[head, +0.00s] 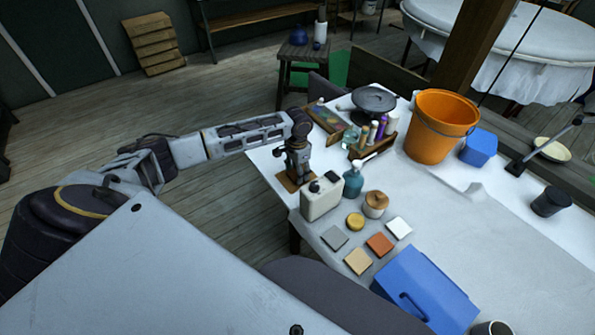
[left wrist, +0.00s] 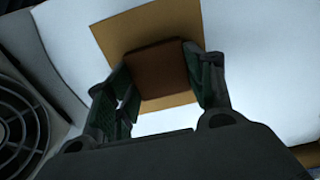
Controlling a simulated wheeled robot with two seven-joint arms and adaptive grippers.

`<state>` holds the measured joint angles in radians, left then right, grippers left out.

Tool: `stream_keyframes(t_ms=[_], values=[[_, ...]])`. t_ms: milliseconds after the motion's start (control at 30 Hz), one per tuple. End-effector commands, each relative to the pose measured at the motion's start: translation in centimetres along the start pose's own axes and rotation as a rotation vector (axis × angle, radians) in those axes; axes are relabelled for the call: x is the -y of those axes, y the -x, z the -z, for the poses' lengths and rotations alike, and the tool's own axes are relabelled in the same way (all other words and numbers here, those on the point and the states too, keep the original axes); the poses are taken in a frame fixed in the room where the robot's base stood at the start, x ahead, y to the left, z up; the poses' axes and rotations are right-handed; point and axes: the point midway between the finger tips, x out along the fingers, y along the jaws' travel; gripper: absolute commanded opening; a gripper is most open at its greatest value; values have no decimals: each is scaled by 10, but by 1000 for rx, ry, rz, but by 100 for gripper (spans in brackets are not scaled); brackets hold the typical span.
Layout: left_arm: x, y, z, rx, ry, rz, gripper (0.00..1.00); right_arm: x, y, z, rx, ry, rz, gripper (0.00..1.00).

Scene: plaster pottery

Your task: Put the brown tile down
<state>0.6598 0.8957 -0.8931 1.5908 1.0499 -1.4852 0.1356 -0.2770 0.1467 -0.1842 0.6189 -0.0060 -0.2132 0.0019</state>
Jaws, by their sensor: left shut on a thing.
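My left gripper (head: 299,178) points down over a tan square mat (head: 284,184) at the table's left edge. In the left wrist view my left gripper (left wrist: 160,78) is shut on the brown tile (left wrist: 157,62), with one finger on each side of it. The tile lies over the tan mat (left wrist: 113,35), which shows around it. I cannot tell whether the tile touches the mat. In the head view the gripper hides the tile. My right gripper is not in view.
Grey (head: 335,237), orange (head: 380,244), tan (head: 358,261) and white (head: 399,228) tiles lie nearer. A blue box (head: 425,285) and an orange bucket (head: 437,128) stand farther right.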

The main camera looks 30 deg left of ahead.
Motion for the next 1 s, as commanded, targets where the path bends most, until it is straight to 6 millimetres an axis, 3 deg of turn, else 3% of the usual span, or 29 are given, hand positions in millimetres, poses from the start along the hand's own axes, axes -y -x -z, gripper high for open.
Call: stream_keyframes(t_ms=[167,200,367,833,1000], values=[[0,-1,0,0,0,0,28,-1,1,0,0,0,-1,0],[0,-2,0,0,0,0,54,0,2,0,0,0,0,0],[0,-2,0,0,0,0,75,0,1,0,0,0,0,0],[0,0,0,-1,0,0,75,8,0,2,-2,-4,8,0],[0,14,1,-2,0,0,75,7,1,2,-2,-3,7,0]])
